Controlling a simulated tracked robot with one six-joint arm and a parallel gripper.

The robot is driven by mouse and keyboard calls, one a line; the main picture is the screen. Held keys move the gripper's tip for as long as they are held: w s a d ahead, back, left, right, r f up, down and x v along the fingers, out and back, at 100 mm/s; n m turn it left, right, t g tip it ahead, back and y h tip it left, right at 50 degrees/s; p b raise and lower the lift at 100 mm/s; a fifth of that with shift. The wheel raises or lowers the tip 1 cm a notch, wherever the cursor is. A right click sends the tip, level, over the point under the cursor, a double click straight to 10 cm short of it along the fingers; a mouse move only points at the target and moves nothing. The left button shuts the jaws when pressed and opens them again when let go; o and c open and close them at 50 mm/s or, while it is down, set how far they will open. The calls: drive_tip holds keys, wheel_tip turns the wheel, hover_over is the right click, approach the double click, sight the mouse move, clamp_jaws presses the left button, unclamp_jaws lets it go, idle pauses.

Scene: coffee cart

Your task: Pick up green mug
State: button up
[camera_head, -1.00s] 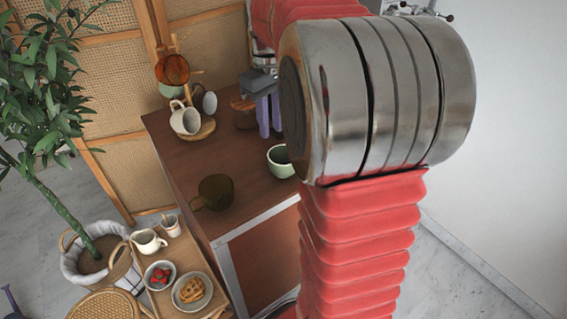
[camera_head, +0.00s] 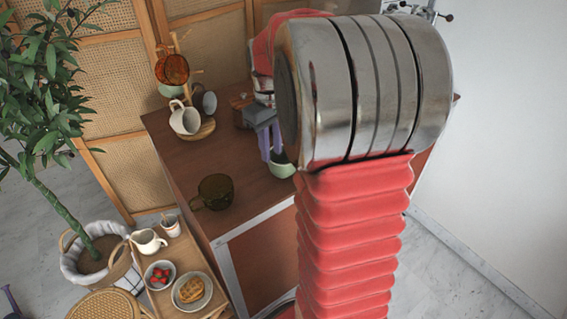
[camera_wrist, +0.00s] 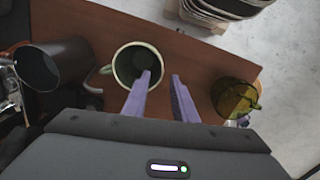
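The green mug (camera_head: 281,171) stands on the brown cart top. In the head view my gripper and arm hide part of it. In the wrist view the green mug (camera_wrist: 126,62) is upright, its handle toward the left. My gripper (camera_wrist: 161,75) is open, with two purple fingers apart. The left finger overlaps the mug's near rim and opening; the right finger is just outside its right side. Whether either finger touches the mug cannot be told. In the head view my gripper (camera_head: 273,156) points down at the mug.
An amber glass mug (camera_head: 214,191) stands left of the green mug; it is at the right in the wrist view. A dark cylinder (camera_wrist: 62,62) stands left there. A mug tree with a white mug (camera_head: 184,119) stands at the back left.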

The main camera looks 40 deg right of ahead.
drive_tip(key=shift+s+f, duration=0.15)
drive_tip(key=shift+f, duration=2.45)
drive_tip(key=shift+c, duration=0.5)
clamp_jaws()
